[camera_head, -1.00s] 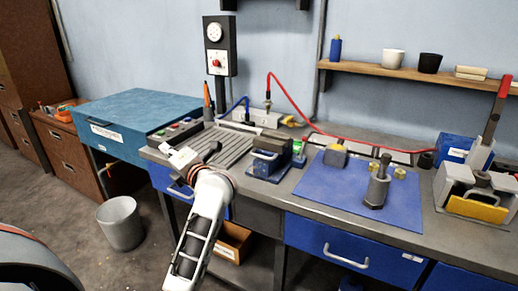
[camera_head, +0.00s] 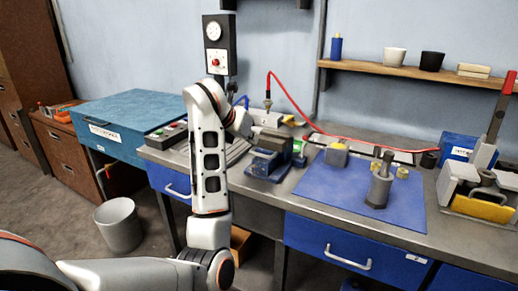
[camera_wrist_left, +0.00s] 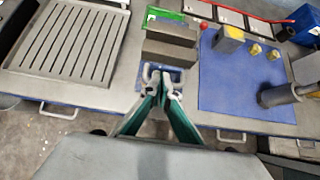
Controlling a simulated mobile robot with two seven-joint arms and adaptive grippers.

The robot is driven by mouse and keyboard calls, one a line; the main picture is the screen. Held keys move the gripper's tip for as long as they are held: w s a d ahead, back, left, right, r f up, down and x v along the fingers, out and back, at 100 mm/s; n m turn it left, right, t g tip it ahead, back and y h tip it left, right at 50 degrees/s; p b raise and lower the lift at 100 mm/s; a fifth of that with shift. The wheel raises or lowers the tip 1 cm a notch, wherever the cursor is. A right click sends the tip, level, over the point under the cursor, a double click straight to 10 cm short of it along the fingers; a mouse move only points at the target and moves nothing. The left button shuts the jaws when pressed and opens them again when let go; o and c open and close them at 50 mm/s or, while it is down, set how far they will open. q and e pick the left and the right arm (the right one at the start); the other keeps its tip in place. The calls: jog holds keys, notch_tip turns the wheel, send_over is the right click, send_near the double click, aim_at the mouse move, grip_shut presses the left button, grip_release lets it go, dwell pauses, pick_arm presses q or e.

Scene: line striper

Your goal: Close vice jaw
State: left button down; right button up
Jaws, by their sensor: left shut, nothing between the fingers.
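The vice (camera_head: 268,160), with dark grey jaw blocks and a blue base, sits on the workbench at the centre of the head view. In the head view my left arm hides part of the gripper. My right gripper is not in view.
A slotted metal plate (camera_wrist_left: 73,44) lies left of the vice. A blue mat (camera_head: 335,196) with a grey cylindrical tool (camera_head: 379,185) lies to the right. A green part (camera_head: 298,148) adjoins the vice. A red hose (camera_head: 288,98) runs behind.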

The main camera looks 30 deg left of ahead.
aim_at(262, 141)
pick_arm(q)
jog(key=b+x, duration=0.1)
jog(key=x, duration=0.3)
jog(key=shift+w+f, duration=0.15)
jog(key=shift+f, duration=0.2)
jog(key=shift+w+f, duration=0.35)
jog(key=shift+w, duration=0.25)
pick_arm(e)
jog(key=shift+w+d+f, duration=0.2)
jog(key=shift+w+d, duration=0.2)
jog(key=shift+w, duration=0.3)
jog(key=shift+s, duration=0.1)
pick_arm(q)
jog(key=shift+w, duration=0.2)
jog(key=shift+w+b, duration=0.4)
jog(key=shift+w, duration=0.65)
jog(key=shift+a+r, duration=0.1)
jog(key=shift+r, duration=0.15)
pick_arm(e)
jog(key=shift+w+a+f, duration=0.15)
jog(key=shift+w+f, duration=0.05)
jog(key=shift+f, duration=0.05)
